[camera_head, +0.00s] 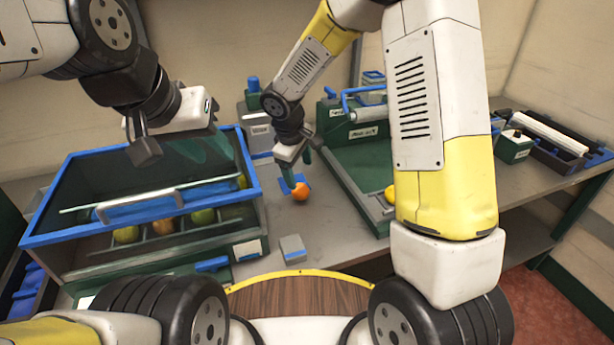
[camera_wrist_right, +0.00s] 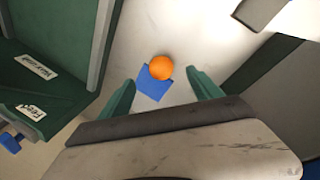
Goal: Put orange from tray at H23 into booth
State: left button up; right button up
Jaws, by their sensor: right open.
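An orange (camera_head: 300,191) rests at the edge of a small blue pad (camera_head: 286,186) on the grey table. The orange (camera_wrist_right: 161,67) and the blue pad (camera_wrist_right: 153,88) also show in the right wrist view. My right gripper (camera_head: 297,172) is just above the orange, its green fingers spread and empty, with the orange ahead between them in the wrist view. A blue-framed, clear-fronted box (camera_head: 150,218), possibly the booth, stands at the left with several fruits in compartments. My left gripper (camera_head: 203,150) is over this box; its fingers are unclear. I cannot identify H23.
A small grey block (camera_head: 293,248) sits near the table's front edge. A dark bin (camera_head: 560,150) with a white roll is at far right.

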aim_at(299, 186)
jog(key=x, duration=0.6)
jog(key=w+a+x, duration=0.1)
jog(key=x, duration=0.2)
jog(key=shift+a+f, duration=0.1)
jog(key=shift+f, duration=0.2)
grip_shut()
